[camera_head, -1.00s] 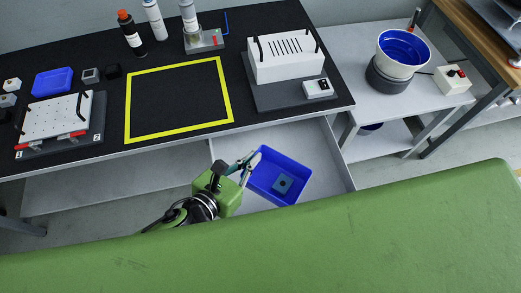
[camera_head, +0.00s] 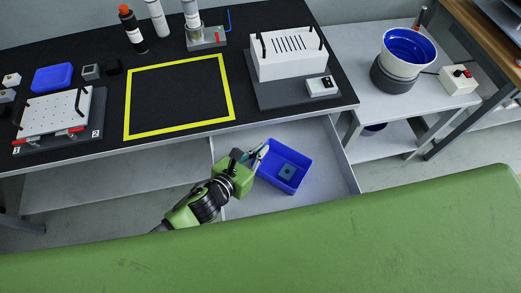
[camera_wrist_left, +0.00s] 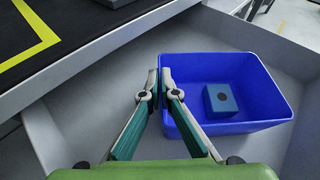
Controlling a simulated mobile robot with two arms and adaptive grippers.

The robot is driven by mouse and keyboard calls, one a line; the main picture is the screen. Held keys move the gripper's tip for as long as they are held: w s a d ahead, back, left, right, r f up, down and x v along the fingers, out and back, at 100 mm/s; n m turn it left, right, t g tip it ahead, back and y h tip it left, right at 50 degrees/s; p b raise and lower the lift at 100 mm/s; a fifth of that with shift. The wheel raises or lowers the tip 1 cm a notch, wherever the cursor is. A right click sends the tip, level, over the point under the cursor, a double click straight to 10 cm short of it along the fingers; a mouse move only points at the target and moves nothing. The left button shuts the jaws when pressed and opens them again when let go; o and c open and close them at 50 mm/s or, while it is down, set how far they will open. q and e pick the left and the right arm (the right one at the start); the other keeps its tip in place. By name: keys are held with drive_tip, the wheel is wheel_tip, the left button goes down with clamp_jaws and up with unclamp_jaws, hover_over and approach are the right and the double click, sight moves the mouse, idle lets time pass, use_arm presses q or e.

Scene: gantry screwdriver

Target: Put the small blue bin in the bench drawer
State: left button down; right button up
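The small blue bin (camera_head: 283,167) is inside the outline of the open bench drawer (camera_head: 334,180), with a small blue-grey block (camera_head: 286,171) in it. It looks upright; I cannot tell whether its base touches the drawer floor. My left gripper (camera_head: 262,151) is at the bin's left wall. In the left wrist view, its fingers (camera_wrist_left: 160,90) are close together on either side of the wall of the bin (camera_wrist_left: 234,127), shut on it. The drawer wall (camera_wrist_left: 95,62) shows beyond the fingers. My right gripper is in neither view.
The black bench top (camera_head: 105,70) overhangs the drawer's back. On it are a second blue bin (camera_head: 53,77), a yellow-outlined square (camera_head: 180,122), a white slotted block (camera_head: 287,56) and bottles (camera_head: 133,32). A side table (camera_head: 355,45) with a bowl machine stands right. The drawer's right part is free.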

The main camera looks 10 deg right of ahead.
use_arm(q)
drive_tip(key=c, duration=2.7)
unclamp_jaws()
drive_tip(key=shift+f, duration=0.15)
drive_tip(key=o, duration=0.4)
drive_tip(key=shift+s+a+r, duration=0.1)
drive_tip(key=shift+s+r, duration=0.05)
drive_tip(key=shift+r, duration=0.1)
drive_tip(key=v, duration=1.1)
drive_tip(key=shift+s+a+r, duration=0.15)
drive_tip(key=shift+s+a, duration=0.05)
drive_tip(key=shift+a, duration=0.05)
